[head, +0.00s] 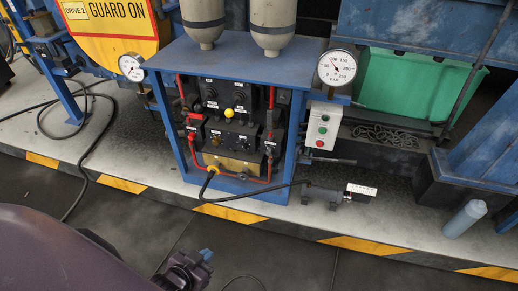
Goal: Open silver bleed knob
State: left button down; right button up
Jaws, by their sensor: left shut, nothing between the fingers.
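A blue-framed hydraulic unit (179,134) stands at the back centre. Its dark valve panel (226,135) carries several small knobs, red pipes and a yellow knob (229,113). The knobs are too small for me to tell which is the silver bleed knob. My left gripper (204,257) is at the bottom, left of centre, in front of and below the unit. It is shut and empty, well apart from the panel. My left arm covers the lower left corner. My right gripper is not in view.
Pressure gauges stand at the unit's left (131,67) and right (337,67). A control box (323,126) with buttons is at its right. A black hose (250,196) runs to a fitting (325,194) on the ledge. The dark floor ahead is mostly clear.

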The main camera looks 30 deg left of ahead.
aim_at(270, 151)
jog(key=i+j+u, duration=0.1)
jog(key=u, duration=0.25)
jog(key=i+j+u, duration=0.1)
jog(key=j+u, duration=0.25)
jog(key=i+j+u, duration=0.1)
jog(key=u, duration=0.25)
